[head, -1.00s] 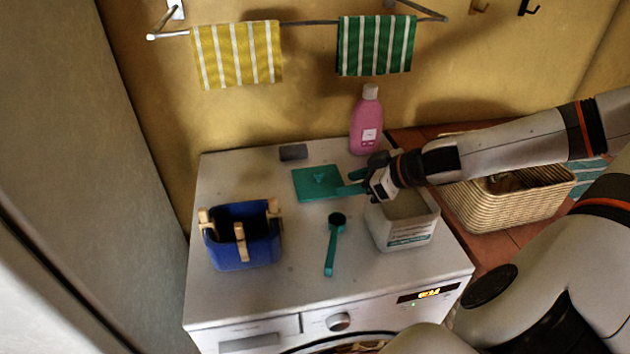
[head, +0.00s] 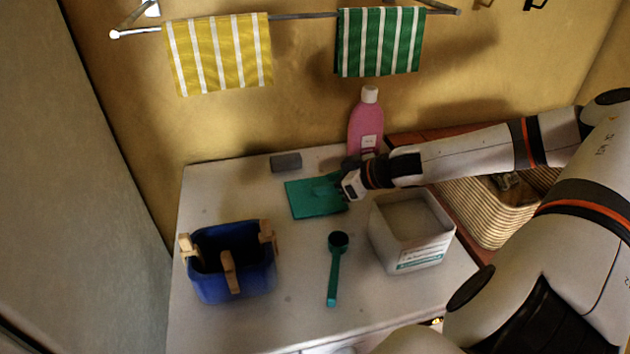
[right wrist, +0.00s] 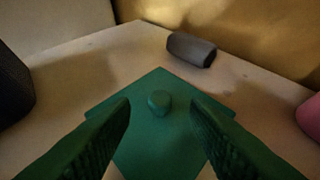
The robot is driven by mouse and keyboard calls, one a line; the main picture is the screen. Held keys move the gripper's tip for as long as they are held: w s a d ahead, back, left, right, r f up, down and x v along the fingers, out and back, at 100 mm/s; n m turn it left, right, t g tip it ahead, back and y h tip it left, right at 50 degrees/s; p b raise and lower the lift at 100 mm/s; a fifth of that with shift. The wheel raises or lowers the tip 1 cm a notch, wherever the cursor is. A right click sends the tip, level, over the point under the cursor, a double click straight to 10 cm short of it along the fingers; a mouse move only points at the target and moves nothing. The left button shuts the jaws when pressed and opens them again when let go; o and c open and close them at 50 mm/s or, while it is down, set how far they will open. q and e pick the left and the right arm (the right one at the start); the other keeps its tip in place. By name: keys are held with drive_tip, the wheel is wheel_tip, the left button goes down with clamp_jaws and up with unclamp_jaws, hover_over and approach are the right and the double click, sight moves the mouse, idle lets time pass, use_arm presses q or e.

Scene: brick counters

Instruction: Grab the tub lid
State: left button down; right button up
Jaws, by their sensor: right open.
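The tub lid (head: 308,199) is a flat teal square lying on the white washing machine top, left of the open tub. In the right wrist view the lid (right wrist: 160,143) shows a small round knob (right wrist: 159,101) at its middle. My right gripper (head: 335,184) reaches over the lid from the right in the head view. In the wrist view its two green fingers (right wrist: 163,125) are open, one on each side of the knob and apart from it. The white tub (head: 412,232) stands uncovered to the right, with pale contents. My left gripper is not in view.
A grey block (head: 286,162) lies behind the lid, also seen in the wrist view (right wrist: 191,49). A pink bottle (head: 365,126) stands behind my right gripper. A teal scoop (head: 335,270) and a blue peg basket (head: 232,274) are in front. A wicker basket (head: 487,221) is at right.

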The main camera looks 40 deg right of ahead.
sight(316, 185)
drive_tip(key=shift+w+a+f+p, duration=0.1)
drive_tip(key=shift+w+a+p, duration=0.15)
drive_tip(key=shift+w+p, duration=0.5)
drive_tip(key=shift+s+f+b, duration=0.1)
drive_tip(key=shift+f+b, duration=0.25)
drive_tip(key=shift+f, duration=0.2)
drive_tip(key=shift+w+a+f+b, duration=0.1)
drive_tip(key=shift+w+f+b, duration=0.2)
drive_tip(key=shift+w+b, duration=0.15)
drive_tip(key=w+f+b, duration=0.1)
drive_tip(key=b, duration=0.2)
drive_tip(key=shift+w+a+b, duration=0.2)
drive_tip(key=shift+w+b, duration=0.2)
drive_tip(key=shift+b, duration=0.05)
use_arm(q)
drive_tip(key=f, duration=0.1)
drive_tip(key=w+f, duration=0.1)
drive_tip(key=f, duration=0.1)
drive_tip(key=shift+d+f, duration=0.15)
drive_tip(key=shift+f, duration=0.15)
use_arm(e)
drive_tip(key=shift+r, duration=0.1)
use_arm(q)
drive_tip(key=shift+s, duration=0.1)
use_arm(e)
drive_tip(key=shift+c, duration=0.2)
clamp_jaws()
